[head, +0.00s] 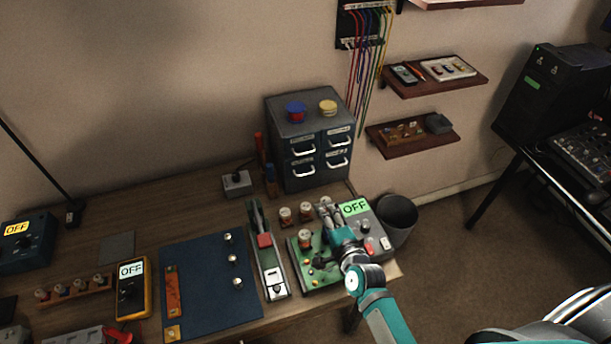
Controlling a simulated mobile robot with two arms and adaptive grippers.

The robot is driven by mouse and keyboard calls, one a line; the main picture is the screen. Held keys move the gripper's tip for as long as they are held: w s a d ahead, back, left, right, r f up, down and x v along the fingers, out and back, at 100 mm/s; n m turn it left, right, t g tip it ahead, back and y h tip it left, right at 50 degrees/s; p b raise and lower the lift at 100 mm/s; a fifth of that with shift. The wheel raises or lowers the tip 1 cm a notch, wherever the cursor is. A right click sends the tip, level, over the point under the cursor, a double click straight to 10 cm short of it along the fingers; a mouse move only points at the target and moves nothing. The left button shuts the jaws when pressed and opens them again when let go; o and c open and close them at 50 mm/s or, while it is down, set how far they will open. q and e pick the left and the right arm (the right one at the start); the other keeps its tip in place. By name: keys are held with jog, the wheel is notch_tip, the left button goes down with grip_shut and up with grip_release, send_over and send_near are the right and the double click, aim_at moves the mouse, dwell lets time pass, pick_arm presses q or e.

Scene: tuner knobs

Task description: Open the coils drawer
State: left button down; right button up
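A grey-blue metal cabinet (283,120) stands at the back of the bench, with four small drawers in two rows. Each has a white handle: upper left (303,149), upper right (339,140), lower left (302,170), lower right (338,161). All the drawers look shut. Their labels are too small to read, so I cannot tell which is the coils drawer. My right gripper (328,211) is over the green circuit board, in front of and below the cabinet, apart from the handles. Its fingers are too small to tell open from shut. My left gripper is not in view.
A blue spool (296,112) and a yellow one (328,107) sit on the cabinet. Copper coils (285,214) and a grey box with an OFF display (367,228) are near my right gripper. A dark bin (397,218) stands right of the bench. Shelves (412,138) hang on the wall.

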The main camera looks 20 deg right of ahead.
jog(key=shift+w+d+f+m+b, duration=0.15)
jog(key=shift+w+m+b, duration=0.2)
jog(key=shift+w, duration=0.25)
jog(key=b, duration=1)
send_near(301, 170)
jog(key=x, duration=0.5)
jog(key=shift+w+f, duration=0.1)
jog(key=shift+f, duration=0.1)
jog(key=shift+w+r, duration=0.1)
jog(key=shift+w, duration=0.3)
grip_shut()
jog(key=shift+s, duration=0.15)
